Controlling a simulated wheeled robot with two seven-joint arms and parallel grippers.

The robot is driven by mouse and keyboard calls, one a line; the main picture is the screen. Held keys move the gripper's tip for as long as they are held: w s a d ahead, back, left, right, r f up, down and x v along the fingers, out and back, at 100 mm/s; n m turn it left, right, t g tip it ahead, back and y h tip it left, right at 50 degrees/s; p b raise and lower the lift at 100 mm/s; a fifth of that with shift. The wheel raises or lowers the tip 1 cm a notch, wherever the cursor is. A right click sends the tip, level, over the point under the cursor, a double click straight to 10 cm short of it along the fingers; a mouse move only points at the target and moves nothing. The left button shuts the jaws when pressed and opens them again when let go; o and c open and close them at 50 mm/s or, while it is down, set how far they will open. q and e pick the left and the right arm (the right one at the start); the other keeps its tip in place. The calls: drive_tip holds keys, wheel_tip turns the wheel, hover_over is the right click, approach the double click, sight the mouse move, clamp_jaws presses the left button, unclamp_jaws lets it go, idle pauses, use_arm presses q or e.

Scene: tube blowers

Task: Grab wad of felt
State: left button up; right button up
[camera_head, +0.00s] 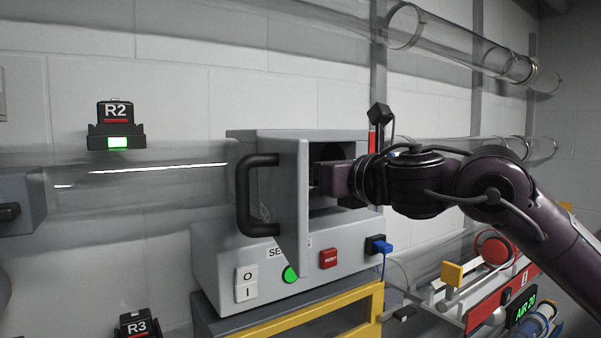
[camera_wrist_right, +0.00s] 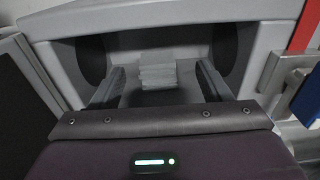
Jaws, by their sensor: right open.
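My right gripper (camera_wrist_right: 158,88) is open, with one finger on each side of the wad and a visible gap to both. In the head view the right gripper (camera_head: 318,180) reaches into the open front of the grey box (camera_head: 345,134). The box door (camera_head: 290,190), with a black handle, stands open and hides much of the chamber there. The felt does not show in the head view. My left gripper is not in view.
The open door stands close to the left of my right gripper. Below are a green button (camera_head: 290,273), a red reset button (camera_head: 328,258) and a blue plug (camera_head: 382,246). Clear tubes (camera_head: 460,45) run along the wall.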

drive_tip(key=p+x, duration=0.1)
drive_tip(key=x, duration=0.3)
drive_tip(key=shift+a+f+p, duration=0.15)
drive_tip(key=shift+a+p, duration=0.15)
drive_tip(key=shift+p, duration=0.1)
drive_tip(key=shift+w+f, duration=0.1)
drive_tip(key=shift+w, duration=0.05)
drive_tip(key=shift+d, duration=0.1)
drive_tip(key=c, duration=1.1)
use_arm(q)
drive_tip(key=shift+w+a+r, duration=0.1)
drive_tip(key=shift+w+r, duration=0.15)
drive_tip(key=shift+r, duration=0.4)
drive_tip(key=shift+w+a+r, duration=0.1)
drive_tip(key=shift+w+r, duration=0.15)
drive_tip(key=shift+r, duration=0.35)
use_arm(e)
drive_tip(key=shift+o, duration=0.2)
